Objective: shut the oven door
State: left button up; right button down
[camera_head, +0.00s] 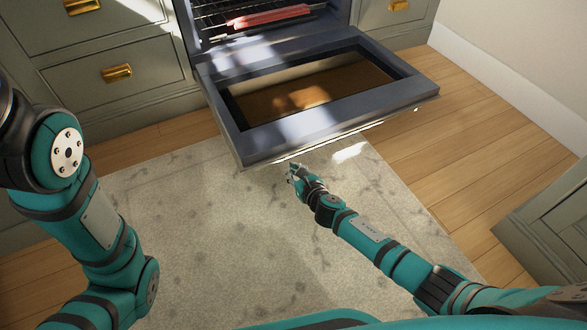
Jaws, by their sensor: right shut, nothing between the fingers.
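The oven door (226,111) hangs open, folded down toward me, with a dark blue-grey frame and a window in its middle. The oven cavity (215,20) above it is open, with wire racks and something red (268,16) on a rack. My right gripper (293,172) is shut and empty, just in front of and below the door's front edge. It looks close to the edge, but I cannot tell whether it touches. My left arm comes in from the left; its gripper is out of view.
Grey-green drawers with brass handles (117,72) flank the oven. A pale patterned rug (200,230) lies on the wood floor (470,150) in front of it. A grey-green cabinet (550,235) stands at the right edge. The floor between it and the door is clear.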

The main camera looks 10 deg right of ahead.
jog(key=shift+r+p, duration=0.4)
jog(key=shift+r, duration=1.65)
